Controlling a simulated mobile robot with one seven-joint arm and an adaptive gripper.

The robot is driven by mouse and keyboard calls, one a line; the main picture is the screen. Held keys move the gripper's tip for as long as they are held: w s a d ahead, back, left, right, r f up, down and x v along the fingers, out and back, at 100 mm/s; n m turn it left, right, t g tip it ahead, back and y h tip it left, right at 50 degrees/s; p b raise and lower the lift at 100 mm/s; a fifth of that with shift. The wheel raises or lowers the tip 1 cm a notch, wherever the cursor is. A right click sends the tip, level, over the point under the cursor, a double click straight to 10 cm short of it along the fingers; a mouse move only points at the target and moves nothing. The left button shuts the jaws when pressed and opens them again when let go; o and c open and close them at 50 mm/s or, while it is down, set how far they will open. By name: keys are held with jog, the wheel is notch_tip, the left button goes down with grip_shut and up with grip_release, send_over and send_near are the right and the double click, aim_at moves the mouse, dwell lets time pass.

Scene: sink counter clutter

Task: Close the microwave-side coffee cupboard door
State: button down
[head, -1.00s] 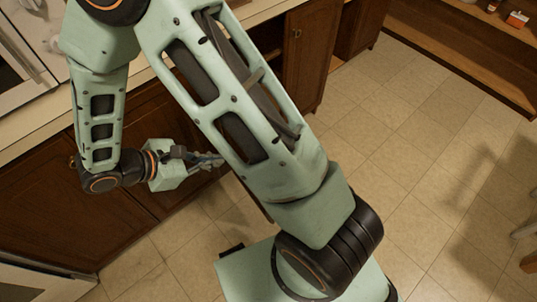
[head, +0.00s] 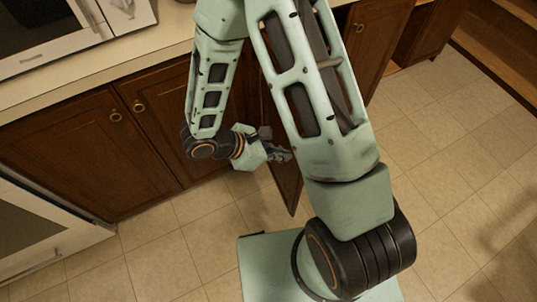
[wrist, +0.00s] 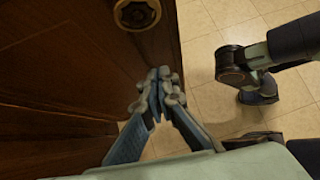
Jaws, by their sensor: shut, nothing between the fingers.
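A dark brown cupboard door (head: 287,187) stands open, jutting out from the counter front. In the head view it is partly hidden behind my arm. My gripper (head: 284,155) is shut and empty, with its fingers at the door's panel. In the wrist view the door (wrist: 110,60) fills the upper left, with a brass ring handle (wrist: 137,12) near its edge. My gripper's fingertips (wrist: 160,74) are beside the door's free edge, below the handle. I cannot tell whether they touch it.
Closed cupboard doors (head: 80,160) with brass rings are at the left, below the pale counter (head: 150,45). A white appliance (head: 35,235) stands at lower left, and a microwave (head: 40,40) at upper left. Tiled floor (head: 450,160) is clear at the right.

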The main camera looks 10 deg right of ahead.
jog(key=shift+w+d, duration=0.2)
jog(key=shift+d, duration=0.9)
jog(key=shift+d, duration=0.1)
